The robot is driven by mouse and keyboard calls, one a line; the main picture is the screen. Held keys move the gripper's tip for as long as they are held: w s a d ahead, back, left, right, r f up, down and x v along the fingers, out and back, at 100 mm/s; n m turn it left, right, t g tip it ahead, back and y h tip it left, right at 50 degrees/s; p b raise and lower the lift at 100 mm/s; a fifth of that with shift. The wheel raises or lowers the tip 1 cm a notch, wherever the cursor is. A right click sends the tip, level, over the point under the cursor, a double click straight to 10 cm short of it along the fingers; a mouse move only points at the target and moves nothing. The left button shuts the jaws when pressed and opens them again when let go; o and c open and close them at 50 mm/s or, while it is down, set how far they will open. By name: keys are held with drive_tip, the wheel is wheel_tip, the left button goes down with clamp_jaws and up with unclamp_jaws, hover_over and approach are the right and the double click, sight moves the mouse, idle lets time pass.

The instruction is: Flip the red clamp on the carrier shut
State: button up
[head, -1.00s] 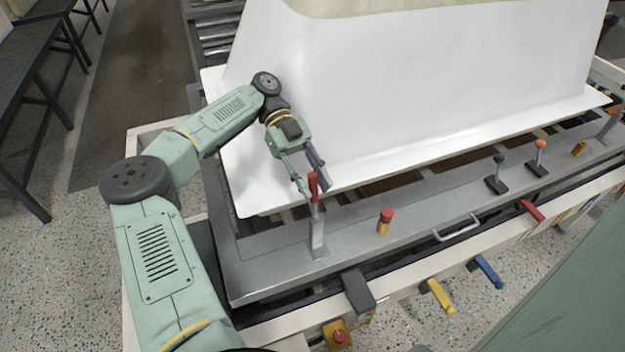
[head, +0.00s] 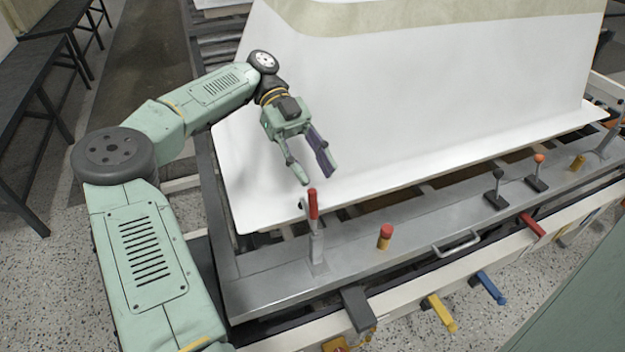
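The red clamp (head: 313,205) stands upright on the near left part of the grey metal carrier (head: 270,268). Its handle is red and its lower part is a grey metal bracket. My gripper (head: 318,180) is just above and behind the red handle, over the white shell's flange. Its two fingers are spread apart with nothing between them. A small gap shows between the fingertips and the top of the handle.
The large white bathtub shell (head: 420,90) rises behind the clamp. A red-capped yellow knob (head: 385,236), a metal grab handle (head: 456,244), a black-knobbed lever (head: 497,185) and an orange-knobbed lever (head: 538,170) stand to the right. Coloured handles line the front edge.

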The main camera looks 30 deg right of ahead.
drive_tip(key=shift+r, duration=0.5)
